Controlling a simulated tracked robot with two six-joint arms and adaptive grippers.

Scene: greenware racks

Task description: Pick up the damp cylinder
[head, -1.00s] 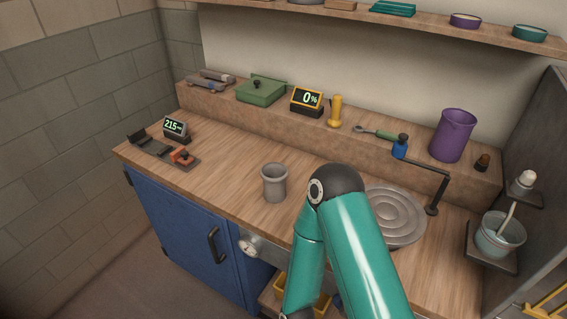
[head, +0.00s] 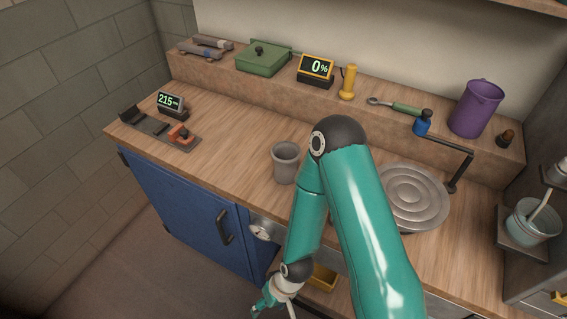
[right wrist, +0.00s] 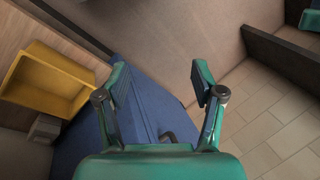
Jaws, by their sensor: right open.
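A grey, open-topped cylinder (head: 286,163) stands upright on the wooden worktop, left of my right arm's elbow in the head view. Whether it is damp cannot be told by eye. My right gripper (head: 268,302) hangs low in front of the bench, below the worktop's front edge and well apart from the cylinder. In the right wrist view my right gripper (right wrist: 160,82) is open with nothing between its fingers. That view shows no cylinder. My left gripper is in neither view.
A round ridged wheel (head: 411,196) lies right of the cylinder, partly behind my arm. A meter reading 0% (head: 316,68) stands on the back ledge. A meter reading 215 (head: 171,103) stands at left. A yellow bin (right wrist: 48,80) sits beneath the worktop.

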